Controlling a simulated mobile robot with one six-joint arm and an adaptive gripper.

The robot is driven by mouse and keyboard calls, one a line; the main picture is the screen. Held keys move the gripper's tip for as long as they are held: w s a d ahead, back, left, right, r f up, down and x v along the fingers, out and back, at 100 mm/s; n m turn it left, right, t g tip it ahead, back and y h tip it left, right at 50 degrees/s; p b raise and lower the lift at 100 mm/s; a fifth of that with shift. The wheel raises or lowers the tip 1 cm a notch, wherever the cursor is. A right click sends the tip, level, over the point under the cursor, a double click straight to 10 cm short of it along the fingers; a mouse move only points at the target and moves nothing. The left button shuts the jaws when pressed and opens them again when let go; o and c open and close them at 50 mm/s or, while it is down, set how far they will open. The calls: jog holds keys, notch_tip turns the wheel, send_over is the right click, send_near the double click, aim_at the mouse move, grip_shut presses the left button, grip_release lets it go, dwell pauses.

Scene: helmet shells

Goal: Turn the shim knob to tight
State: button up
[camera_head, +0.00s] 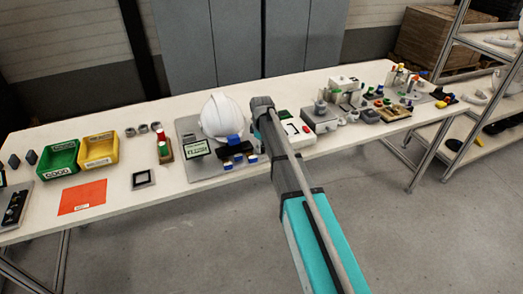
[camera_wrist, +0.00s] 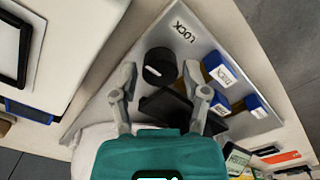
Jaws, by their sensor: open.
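In the wrist view a black round knob (camera_wrist: 158,66) with a short white mark stands on a grey plate (camera_wrist: 187,16). The word LOCK is printed on the plate beyond it. My gripper (camera_wrist: 158,74) is open, with one grey finger on each side of the knob. I cannot tell whether either finger touches it. A black block (camera_wrist: 167,106) sits just below the knob, between the fingers. I cannot read a tight marking.
In the head view a white helmet shell (camera_head: 222,116) stands on the plate, close to my arm. A green bin (camera_head: 58,160), a yellow bin (camera_head: 98,150) and an orange sheet (camera_head: 83,196) lie left. Several fixtures crowd the table's right side.

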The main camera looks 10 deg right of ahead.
jog(key=shift+f, duration=0.15)
grip_shut()
dwell(0.4)
jog(key=shift+m, duration=0.3)
jog(key=m, duration=0.8)
jog(key=shift+m, duration=0.3)
jog(key=m, duration=0.4)
jog(key=shift+m, duration=2.4)
